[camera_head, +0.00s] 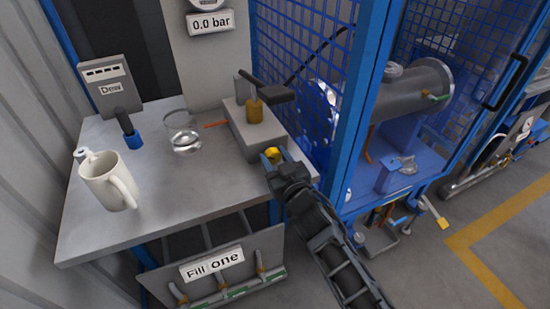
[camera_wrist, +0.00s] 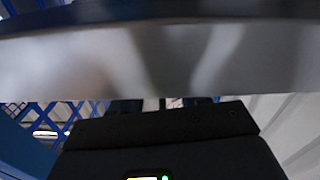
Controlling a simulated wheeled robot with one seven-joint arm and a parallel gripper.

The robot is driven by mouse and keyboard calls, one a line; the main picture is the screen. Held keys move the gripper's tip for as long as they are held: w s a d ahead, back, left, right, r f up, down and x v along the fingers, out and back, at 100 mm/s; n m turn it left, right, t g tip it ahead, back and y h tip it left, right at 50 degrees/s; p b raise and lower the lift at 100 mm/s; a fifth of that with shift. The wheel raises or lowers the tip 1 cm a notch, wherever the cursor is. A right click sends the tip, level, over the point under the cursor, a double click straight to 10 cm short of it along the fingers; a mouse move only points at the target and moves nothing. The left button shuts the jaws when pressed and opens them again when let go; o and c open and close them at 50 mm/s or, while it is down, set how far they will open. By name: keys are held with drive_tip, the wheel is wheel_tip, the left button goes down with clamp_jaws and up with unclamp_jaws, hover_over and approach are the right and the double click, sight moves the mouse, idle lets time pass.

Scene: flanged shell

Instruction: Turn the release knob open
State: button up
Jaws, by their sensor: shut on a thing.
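The yellow release knob (camera_head: 272,153) sits low at the front right of a grey block (camera_head: 250,138) on the metal bench. My gripper (camera_head: 273,160) reaches up to it from below right, with its jaws shut on the knob. The jaws cover part of it, and its turn angle is too small to tell. In the wrist view, a blurred pale metal edge fills the upper half and hides the knob. My dark fingers (camera_wrist: 160,104) show only partly beneath that edge.
The bench (camera_head: 160,205) holds a white mug (camera_head: 105,182), a glass (camera_head: 184,135) and a "Dew" meter (camera_head: 108,88). A black lever (camera_head: 268,90) on a brass valve (camera_head: 255,113) rises above the block. A blue mesh cage (camera_head: 300,45) stands close on the right.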

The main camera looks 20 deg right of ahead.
drive_tip(key=shift+r+n, duration=0.1)
drive_tip(key=shift+n, duration=0.7)
drive_tip(key=o, duration=1.1)
drive_tip(key=shift+c, duration=0.2)
drive_tip(key=s, duration=0.7)
drive_tip(key=shift+s+p, duration=0.3)
drive_tip(key=shift+s, duration=0.05)
